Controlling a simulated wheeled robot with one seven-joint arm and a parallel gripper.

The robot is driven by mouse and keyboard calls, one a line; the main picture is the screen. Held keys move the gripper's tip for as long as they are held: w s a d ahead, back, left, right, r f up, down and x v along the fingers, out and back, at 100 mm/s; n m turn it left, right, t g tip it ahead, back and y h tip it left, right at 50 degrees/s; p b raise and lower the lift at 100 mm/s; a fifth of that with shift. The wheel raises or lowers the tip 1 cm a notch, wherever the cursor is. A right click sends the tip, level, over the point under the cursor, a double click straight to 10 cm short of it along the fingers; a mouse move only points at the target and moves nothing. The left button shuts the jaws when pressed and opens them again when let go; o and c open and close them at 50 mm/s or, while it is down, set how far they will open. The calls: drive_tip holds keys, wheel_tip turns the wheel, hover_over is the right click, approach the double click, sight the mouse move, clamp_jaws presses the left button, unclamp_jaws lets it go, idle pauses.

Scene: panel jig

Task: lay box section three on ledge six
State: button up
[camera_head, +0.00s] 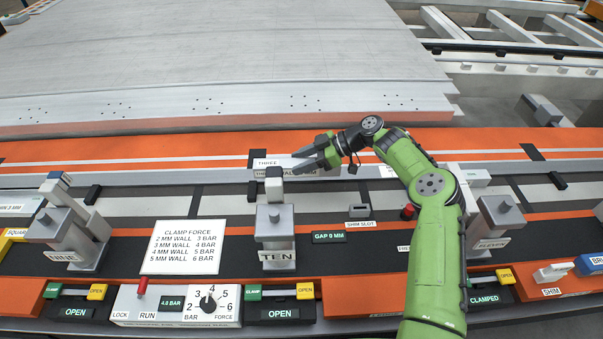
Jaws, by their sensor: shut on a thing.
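Box section three (275,163) is a short pale grey bar labelled THREE. It lies crosswise over the orange and grey strip behind the clamp marked TEN (275,222). My gripper (318,157), dark grey on my green arm, reaches it from the right and is shut on its right part. The fingers cover some of the bar's top. I cannot tell whether the bar is resting or slightly raised. No label reading six is legible, so I cannot pick out ledge six.
A large grey panel (220,60) fills the back. Clamp NINE (72,228) stands left and clamp ELEVEN (497,222) right. In front are a clamp force sign (186,247), a red lever (142,287) and a force dial (208,303). My arm hides part of the right-hand side.

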drive_tip(key=shift+r, duration=1.5)
